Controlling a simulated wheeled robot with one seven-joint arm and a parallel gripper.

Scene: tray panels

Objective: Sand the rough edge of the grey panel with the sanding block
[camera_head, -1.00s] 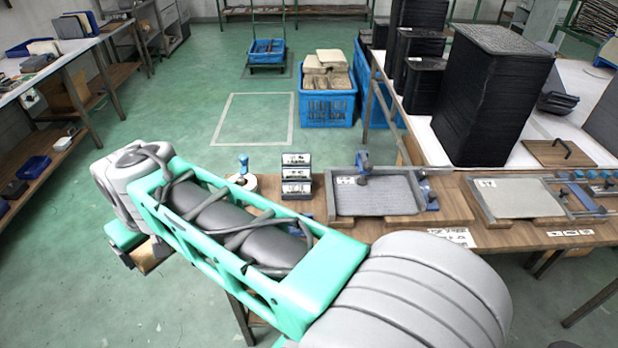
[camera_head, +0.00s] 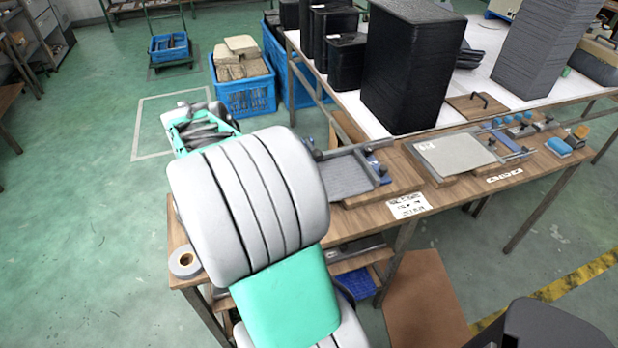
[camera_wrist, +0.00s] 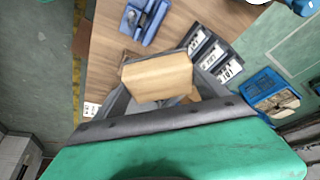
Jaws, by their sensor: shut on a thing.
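My gripper (camera_wrist: 157,88) is shut on a pale wooden block (camera_wrist: 157,77), likely the sanding block, held over the brown bench in the wrist view. In the head view my own arm hides the gripper and block. A dark grey panel (camera_head: 350,178) lies in a clamped fixture on the bench, partly covered by my arm. A lighter grey panel (camera_head: 455,154) lies in a second fixture to its right. I cannot tell which edge is rough. A blue clamp (camera_wrist: 147,22) shows beyond the block in the wrist view.
A rack of labelled slots (camera_wrist: 210,55) stands beside the block. A tape roll (camera_head: 185,262) sits at the bench's left end. Tall black stacks (camera_head: 415,70) stand behind the fixtures. A blue crate (camera_head: 245,95) is on the floor. Small blue and orange blocks (camera_head: 558,146) lie at right.

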